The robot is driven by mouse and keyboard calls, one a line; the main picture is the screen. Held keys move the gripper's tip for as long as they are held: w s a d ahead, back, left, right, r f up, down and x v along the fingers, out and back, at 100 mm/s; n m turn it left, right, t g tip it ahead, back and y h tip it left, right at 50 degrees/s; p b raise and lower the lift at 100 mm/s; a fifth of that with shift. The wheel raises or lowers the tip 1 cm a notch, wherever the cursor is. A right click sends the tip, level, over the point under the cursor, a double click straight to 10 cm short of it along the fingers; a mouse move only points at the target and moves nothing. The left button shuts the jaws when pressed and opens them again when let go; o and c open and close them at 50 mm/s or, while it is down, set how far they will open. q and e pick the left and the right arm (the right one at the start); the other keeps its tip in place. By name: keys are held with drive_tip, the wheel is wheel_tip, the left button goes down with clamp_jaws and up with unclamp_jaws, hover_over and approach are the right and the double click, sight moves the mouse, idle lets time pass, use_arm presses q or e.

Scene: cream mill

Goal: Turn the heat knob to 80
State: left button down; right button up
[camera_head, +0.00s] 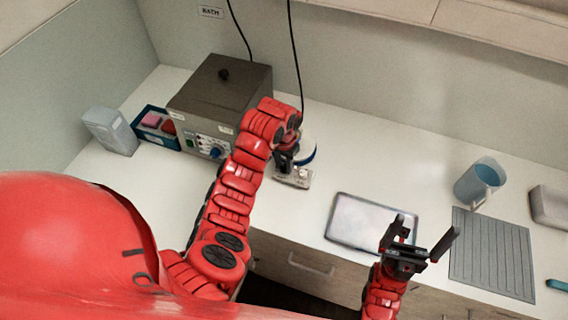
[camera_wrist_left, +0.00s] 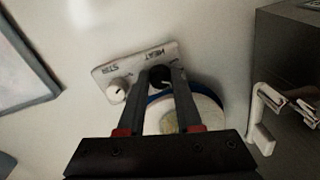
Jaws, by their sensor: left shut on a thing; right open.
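The hotplate's front panel (camera_head: 294,178) sits on the counter, and it also shows in the left wrist view (camera_wrist_left: 133,67), where its HEAT and STIR labels appear upside down. The dark heat knob (camera_wrist_left: 158,73) is under the HEAT label, between my left fingertips. My left gripper (camera_head: 286,158) reaches down to the panel and is shut on this knob. The fingers hide part of the knob and its scale, so I cannot read its setting. The white stir knob (camera_wrist_left: 116,91) stands beside it, apart from the fingers. My right gripper (camera_head: 428,231) is open and empty above the counter front.
A round white vessel with a blue band (camera_head: 309,150) is close by my left gripper. A grey bath box (camera_head: 222,85) stands to the left. A pale tray (camera_head: 372,222), a ribbed grey mat (camera_head: 492,252) and a blue jug (camera_head: 479,181) lie to the right.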

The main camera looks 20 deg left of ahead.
use_arm(q)
drive_tip(key=m, duration=0.4)
drive_tip(key=shift+m, duration=0.4)
drive_tip(key=m, duration=0.4)
drive_tip(key=shift+m, duration=0.3)
drive_tip(key=c, duration=1)
unclamp_jaws()
drive_tip(key=shift+f, duration=0.1)
drive_tip(key=shift+o, duration=0.7)
drive_tip(key=shift+w, duration=0.1)
